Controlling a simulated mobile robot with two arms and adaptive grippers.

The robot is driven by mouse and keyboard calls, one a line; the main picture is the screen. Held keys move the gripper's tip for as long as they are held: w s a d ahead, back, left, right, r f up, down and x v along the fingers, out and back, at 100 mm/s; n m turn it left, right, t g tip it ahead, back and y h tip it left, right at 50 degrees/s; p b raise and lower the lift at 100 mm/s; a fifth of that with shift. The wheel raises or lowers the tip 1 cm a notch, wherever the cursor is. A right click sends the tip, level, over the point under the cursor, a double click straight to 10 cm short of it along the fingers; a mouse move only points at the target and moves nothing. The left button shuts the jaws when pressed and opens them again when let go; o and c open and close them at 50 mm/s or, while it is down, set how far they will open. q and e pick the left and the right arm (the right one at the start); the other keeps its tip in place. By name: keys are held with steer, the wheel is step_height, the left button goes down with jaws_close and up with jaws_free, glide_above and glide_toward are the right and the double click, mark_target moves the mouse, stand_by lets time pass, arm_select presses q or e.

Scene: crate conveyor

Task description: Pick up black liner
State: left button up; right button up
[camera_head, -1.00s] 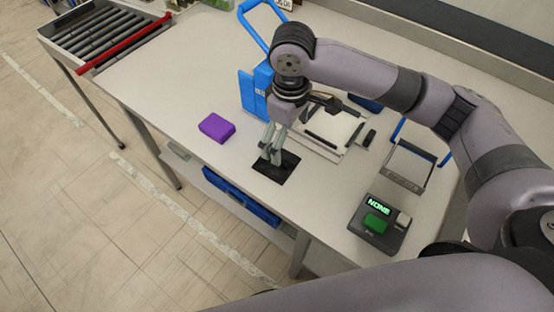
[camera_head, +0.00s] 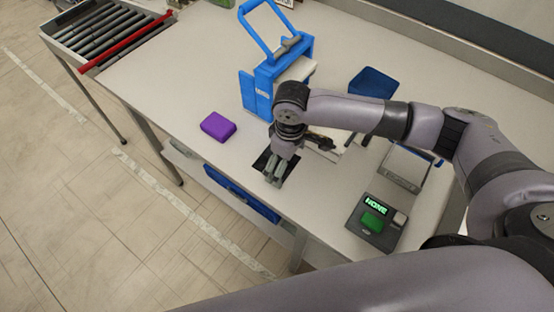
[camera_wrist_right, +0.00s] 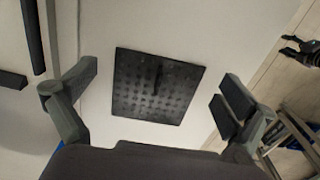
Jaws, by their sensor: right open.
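The black liner (camera_wrist_right: 157,86) is a flat, dark square with rows of small dimples and a raised strip in its middle. It lies flat on the light table (camera_head: 170,90). In the head view the liner (camera_head: 262,160) is partly hidden by my right gripper (camera_head: 275,173), which points down over it near the table's front edge. In the right wrist view the open fingers (camera_wrist_right: 160,100) stand wide apart on either side of the liner, and nothing is held. My left gripper is not seen in the head view.
A purple block (camera_head: 218,127) lies left of the liner. A blue press-like frame (camera_head: 262,85) stands behind. A device with a green button (camera_head: 374,220) and a grey tray (camera_head: 407,167) are to the right. A roller conveyor (camera_head: 105,35) is at the far left.

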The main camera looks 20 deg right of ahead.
jaws_close()
stand_by(1.3)
